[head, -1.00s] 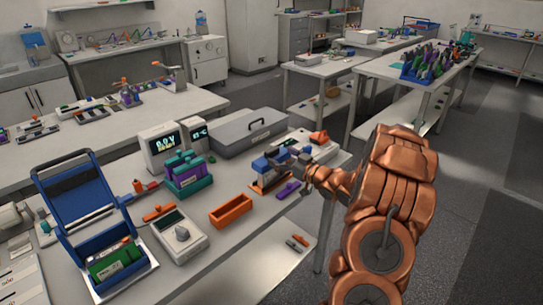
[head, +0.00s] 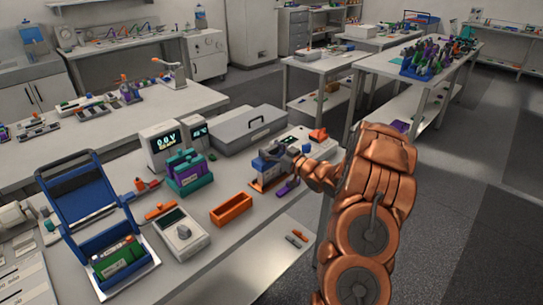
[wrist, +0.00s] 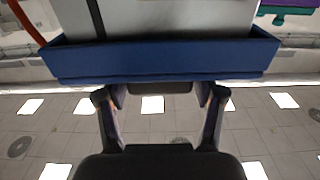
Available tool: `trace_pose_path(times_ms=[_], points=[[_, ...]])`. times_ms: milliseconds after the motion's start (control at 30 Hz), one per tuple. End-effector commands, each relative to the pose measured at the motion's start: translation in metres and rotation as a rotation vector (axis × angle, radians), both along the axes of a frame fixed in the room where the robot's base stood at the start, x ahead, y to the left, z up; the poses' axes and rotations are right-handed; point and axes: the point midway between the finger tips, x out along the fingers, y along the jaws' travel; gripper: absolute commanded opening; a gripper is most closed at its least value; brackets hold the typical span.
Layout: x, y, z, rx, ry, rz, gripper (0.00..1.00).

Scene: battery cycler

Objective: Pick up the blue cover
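The blue cover (head: 262,164) sits on a small orange-and-grey device on the near bench, right of the orange tray. My gripper (head: 290,154) is at its right side in the head view, close against it. In the wrist view, a wide blue piece with a raised rim (wrist: 160,62) crosses the upper picture, in front of a light grey body. My gripper's two fingers (wrist: 160,93) stand well apart, their tips reaching the blue piece's lower edge. The tips are partly hidden there, so contact cannot be told.
An orange tray (head: 231,209), a handheld meter (head: 178,236) and a blue folding case (head: 85,205) lie to the left. Behind are a teal-and-purple holder (head: 188,174), a display unit (head: 166,147) and a grey lidded box (head: 250,129). A purple piece (head: 287,188) lies close by.

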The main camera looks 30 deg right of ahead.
Motion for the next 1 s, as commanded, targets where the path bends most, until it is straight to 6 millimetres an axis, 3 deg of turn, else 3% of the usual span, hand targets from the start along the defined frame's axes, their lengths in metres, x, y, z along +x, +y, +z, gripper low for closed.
trace_pose_path(times_ms=[67,400,767,1000], points=[[0.000,0.000,0.000,0.000,0.000,0.000,0.56],[0.000,0.000,0.000,0.000,0.000,0.000,0.21],[0.000,0.000,0.003,-0.001,-0.001,0.000,0.21],[0.000,-0.001,0.023,-0.005,-0.005,0.000,0.21]])
